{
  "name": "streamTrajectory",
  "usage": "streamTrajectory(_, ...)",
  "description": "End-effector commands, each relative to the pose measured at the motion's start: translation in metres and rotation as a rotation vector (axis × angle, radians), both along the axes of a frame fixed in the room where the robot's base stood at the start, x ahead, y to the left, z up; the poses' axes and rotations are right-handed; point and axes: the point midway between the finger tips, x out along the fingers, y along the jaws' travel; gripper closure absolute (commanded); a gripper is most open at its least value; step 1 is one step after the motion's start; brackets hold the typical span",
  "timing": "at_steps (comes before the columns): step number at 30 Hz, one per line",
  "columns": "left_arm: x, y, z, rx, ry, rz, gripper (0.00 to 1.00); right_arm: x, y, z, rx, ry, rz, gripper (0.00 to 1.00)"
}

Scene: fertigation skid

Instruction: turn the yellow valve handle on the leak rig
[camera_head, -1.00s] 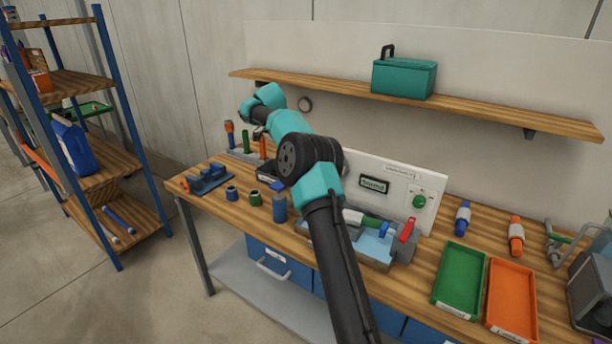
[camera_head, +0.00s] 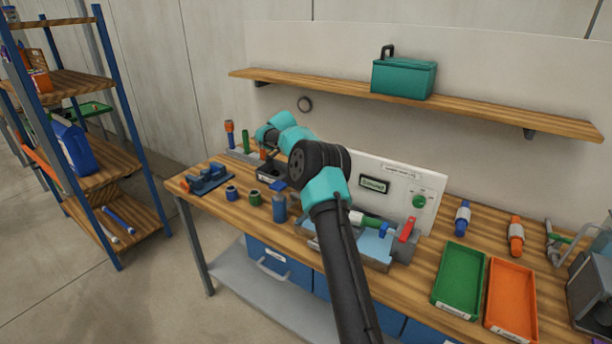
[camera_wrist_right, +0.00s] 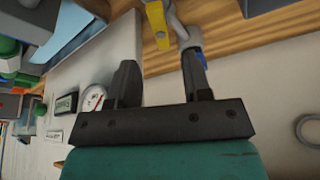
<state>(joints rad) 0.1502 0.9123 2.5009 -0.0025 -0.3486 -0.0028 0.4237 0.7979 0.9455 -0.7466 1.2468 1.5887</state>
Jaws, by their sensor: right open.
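The yellow valve handle (camera_wrist_right: 155,24) shows at the top of the right wrist view, on a grey pipe fitting (camera_wrist_right: 180,32) with a blue part. My right gripper (camera_wrist_right: 160,62) is open and empty. The handle lies just past its fingertips, roughly in line with the gap, and looks apart from them. In the head view my right arm reaches to the back left of the bench and hides the handle. The rig's white panel (camera_head: 400,172) stands behind the arm, with a display (camera_head: 373,184) and a green knob (camera_head: 419,201). My left gripper is not in view.
A round gauge (camera_wrist_right: 92,98) sits on the panel beside the gripper. On the wooden bench, green (camera_head: 458,280) and orange (camera_head: 511,293) trays lie at the right. Small fittings and a blue block (camera_head: 208,180) lie at the left. A shelf (camera_head: 480,109) runs above.

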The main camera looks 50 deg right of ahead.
Motion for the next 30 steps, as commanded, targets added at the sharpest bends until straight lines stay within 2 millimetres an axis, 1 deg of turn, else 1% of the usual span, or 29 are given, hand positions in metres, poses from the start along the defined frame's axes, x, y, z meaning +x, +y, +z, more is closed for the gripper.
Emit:
streamTrajectory(1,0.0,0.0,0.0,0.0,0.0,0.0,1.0,-0.001,-0.003,-0.009,0.001,0.003,0.0,0.55)
streamTrajectory(6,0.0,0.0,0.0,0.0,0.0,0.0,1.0,-0.004,-0.014,-0.036,0.001,0.003,0.0,0.55)
streamTrajectory(12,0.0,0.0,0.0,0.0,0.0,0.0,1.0,-0.006,-0.023,-0.058,0.001,0.002,-0.001,0.55)
streamTrajectory(16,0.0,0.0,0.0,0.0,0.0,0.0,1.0,-0.006,-0.025,-0.063,0.001,0.001,0.0,0.55)
streamTrajectory(24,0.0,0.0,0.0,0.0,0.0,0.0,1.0,-0.006,-0.025,-0.064,0.001,0.0,0.0,0.55)
streamTrajectory(30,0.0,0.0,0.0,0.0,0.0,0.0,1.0,-0.006,-0.025,-0.063,0.001,0.0,0.0,0.74)
